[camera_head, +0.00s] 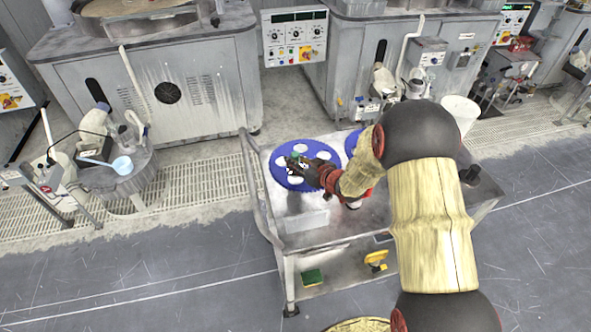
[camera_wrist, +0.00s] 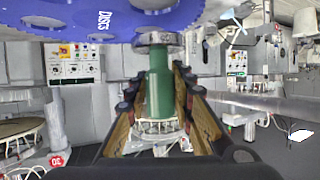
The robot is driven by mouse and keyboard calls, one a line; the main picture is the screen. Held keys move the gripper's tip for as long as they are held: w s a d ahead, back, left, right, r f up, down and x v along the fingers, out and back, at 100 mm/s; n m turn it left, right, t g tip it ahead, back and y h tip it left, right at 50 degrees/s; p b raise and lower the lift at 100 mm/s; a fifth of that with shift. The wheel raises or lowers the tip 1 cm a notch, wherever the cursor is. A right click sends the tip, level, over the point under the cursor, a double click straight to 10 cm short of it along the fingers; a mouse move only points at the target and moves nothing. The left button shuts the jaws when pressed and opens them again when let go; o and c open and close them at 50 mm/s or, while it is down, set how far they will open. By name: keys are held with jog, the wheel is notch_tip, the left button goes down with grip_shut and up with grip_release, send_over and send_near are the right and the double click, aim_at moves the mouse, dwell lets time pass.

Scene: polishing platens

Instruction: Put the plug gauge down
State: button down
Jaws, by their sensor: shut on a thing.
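The plug gauge (camera_wrist: 159,85) has a green handle and a grey metal collar. It stands between the two fingers of my gripper (camera_wrist: 158,100) in the wrist view, and the gripper is shut on its handle. In the head view its small green end (camera_head: 296,155) shows above my gripper (camera_head: 300,165), over the left blue disc (camera_head: 276,176). The blue disc (camera_wrist: 75,22), marked "DISCS", fills the top of the wrist view, close to the gauge's metal end. I cannot tell whether the gauge touches the disc or enters a hole.
The discs lie on a grey cart (camera_head: 268,212) with a raised rail. A second blue disc (camera_head: 351,143) is partly hidden by my arm. A pale block (camera_head: 307,221) sits near the front edge. A green-yellow sponge (camera_head: 312,278) lies on the lower shelf. Polishing machines (camera_head: 190,90) stand behind.

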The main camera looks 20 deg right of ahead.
jog(key=shift+w+f+b, duration=0.15)
jog(key=shift+f+b, duration=0.15)
jog(key=shift+f, duration=0.55)
jog(key=shift+w+f+b, duration=0.15)
jog(key=shift+f+b, duration=0.1)
jog(key=shift+f, duration=0.6)
jog(key=shift+f, duration=0.3)
jog(key=c, duration=2)
grip_release()
jog(key=shift+s+f, duration=0.1)
jog(key=shift+f, duration=0.05)
jog(key=o, duration=0.4)
jog(key=shift+c, duration=0.2)
jog(key=shift+o, duration=0.5)
